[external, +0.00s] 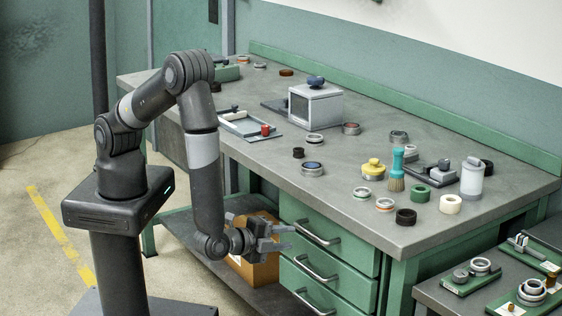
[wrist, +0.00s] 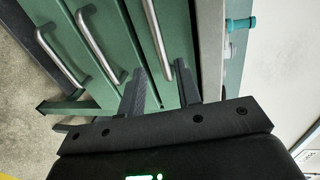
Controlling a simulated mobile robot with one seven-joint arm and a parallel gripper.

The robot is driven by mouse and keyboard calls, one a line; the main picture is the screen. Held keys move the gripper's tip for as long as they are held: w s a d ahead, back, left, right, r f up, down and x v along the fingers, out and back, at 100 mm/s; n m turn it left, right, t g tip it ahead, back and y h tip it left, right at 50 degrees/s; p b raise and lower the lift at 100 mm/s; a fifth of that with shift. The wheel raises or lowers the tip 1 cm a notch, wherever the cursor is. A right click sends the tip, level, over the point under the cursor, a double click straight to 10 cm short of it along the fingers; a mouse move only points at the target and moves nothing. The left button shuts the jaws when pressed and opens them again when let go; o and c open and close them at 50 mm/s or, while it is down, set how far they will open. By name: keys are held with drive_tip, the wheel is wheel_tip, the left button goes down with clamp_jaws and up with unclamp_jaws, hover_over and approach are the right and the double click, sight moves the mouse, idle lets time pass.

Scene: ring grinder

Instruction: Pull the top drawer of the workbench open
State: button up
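The workbench's green top drawer (external: 345,243) looks closed, flush with the drawers below it. Its silver bar handle (external: 317,233) runs along its front. My gripper (external: 283,237) is in front of the drawer stack, at the left of this handle and close to its height. In the wrist view, the two dark fingers (wrist: 162,90) are spread apart and empty. The near end of the top handle (wrist: 155,38) appears in the gap between them. I cannot tell whether the fingers reach around the bar; no contact is visible.
Two lower drawers have similar handles, the middle one (external: 316,269) and the bottom one (external: 313,302). A cardboard box (external: 258,268) sits on the lower shelf behind my gripper. The grey worktop (external: 300,200) overhangs the drawers. A side table (external: 440,297) stands at the right.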

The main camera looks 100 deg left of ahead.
sight(309, 235)
drive_tip(key=x, duration=0.8)
drive_tip(key=shift+w+a, duration=0.25)
drive_tip(key=shift+a, duration=0.05)
drive_tip(key=shift+c, duration=0.4)
clamp_jaws()
